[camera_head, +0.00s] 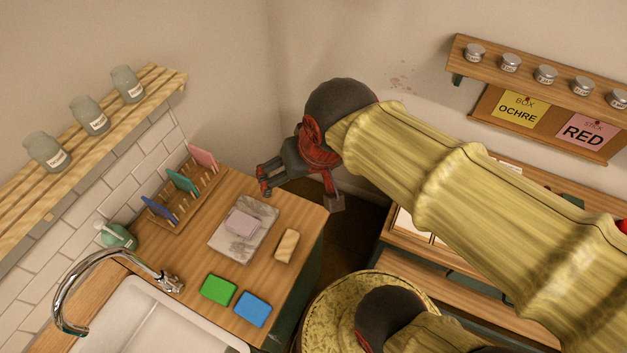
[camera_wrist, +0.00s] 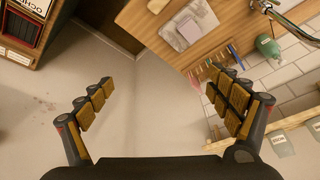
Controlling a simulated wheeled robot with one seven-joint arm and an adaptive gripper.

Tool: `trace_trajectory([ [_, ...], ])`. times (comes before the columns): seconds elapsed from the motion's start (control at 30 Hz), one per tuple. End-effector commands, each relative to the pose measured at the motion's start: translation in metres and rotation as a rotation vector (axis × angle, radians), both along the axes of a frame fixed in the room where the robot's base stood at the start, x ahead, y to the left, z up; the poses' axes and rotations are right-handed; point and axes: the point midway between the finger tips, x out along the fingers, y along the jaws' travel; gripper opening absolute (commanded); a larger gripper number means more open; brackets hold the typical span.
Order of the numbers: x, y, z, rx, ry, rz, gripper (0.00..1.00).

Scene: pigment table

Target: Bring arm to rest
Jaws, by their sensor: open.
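My gripper (camera_head: 300,192) is open and empty. It is in the air beside the back right corner of the wooden counter (camera_head: 291,206), near the wall corner. My arm stretches from the right edge of the head view to it. Nothing is held.
The counter carries a rack (camera_head: 184,204) with coloured plates, a grey tray (camera_head: 262,236), a green block (camera_head: 217,289), a blue block (camera_head: 252,309) and a sink (camera_head: 150,325). Shelves with jars (camera_head: 89,115) hang left; a note board (camera_head: 546,136) hangs right.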

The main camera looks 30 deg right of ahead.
Motion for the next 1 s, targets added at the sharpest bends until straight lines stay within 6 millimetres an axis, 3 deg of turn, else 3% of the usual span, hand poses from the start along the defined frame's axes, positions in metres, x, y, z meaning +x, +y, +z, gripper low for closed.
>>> trace_trajectory([
  [0.1,-0.024,-0.008,0.007,-0.046,-0.046,0.072,0.90],
  [0.2,-0.034,-0.012,0.008,-0.070,-0.064,0.108,0.90],
  [0.63,-0.037,-0.012,0.005,-0.079,-0.068,0.121,0.90],
  [0.77,-0.037,-0.012,-0.009,-0.078,-0.068,0.120,0.90],
  [1.0,-0.037,-0.012,-0.064,-0.078,-0.067,0.120,0.90],
])
